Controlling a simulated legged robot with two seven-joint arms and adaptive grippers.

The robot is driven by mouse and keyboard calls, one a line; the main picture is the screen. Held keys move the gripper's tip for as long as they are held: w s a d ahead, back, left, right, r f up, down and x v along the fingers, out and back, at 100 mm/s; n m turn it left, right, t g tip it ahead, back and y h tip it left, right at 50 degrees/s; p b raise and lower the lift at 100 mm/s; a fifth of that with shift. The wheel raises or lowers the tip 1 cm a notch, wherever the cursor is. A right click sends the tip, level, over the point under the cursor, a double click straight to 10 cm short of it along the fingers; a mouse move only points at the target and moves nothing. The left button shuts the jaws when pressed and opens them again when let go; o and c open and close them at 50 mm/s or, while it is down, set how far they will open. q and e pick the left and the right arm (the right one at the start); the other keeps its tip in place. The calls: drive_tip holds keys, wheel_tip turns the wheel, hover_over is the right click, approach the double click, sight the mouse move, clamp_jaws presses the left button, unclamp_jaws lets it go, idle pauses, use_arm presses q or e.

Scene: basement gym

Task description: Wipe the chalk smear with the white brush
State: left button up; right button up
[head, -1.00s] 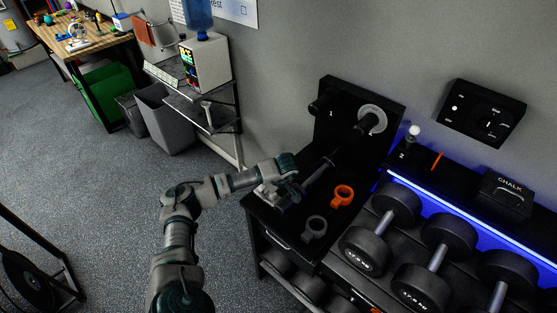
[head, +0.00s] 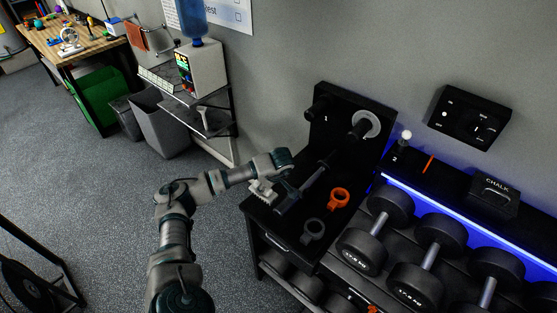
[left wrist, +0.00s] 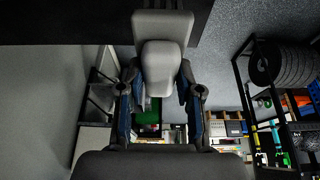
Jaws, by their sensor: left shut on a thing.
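My left gripper (head: 274,181) is over the near left end of the black bench top (head: 330,222). It is shut on the white brush (head: 262,193), which shows low beside the fingers in the head view. In the left wrist view the pale brush (left wrist: 162,68) sits between the two fingers of my left gripper (left wrist: 160,95). I cannot tell whether the brush touches the bench top. I cannot make out the chalk smear in either view; the gripper and brush cover part of the bench top. My right gripper is not in view.
Dumbbells (head: 390,208) and a chalk box (head: 493,195) stand to the right. Open floor lies left.

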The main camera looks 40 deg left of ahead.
use_arm(q)
drive_tip(key=shift+a+r+p, duration=0.3)
drive_tip(key=shift+r+p, duration=0.2)
drive_tip(key=shift+r, duration=0.4)
drive_tip(key=shift+d+r, duration=0.1)
drive_tip(key=shift+r, duration=0.15)
drive_tip(key=shift+d+r, duration=0.2)
drive_tip(key=shift+d, duration=0.35)
drive_tip(key=shift+a, duration=0.15)
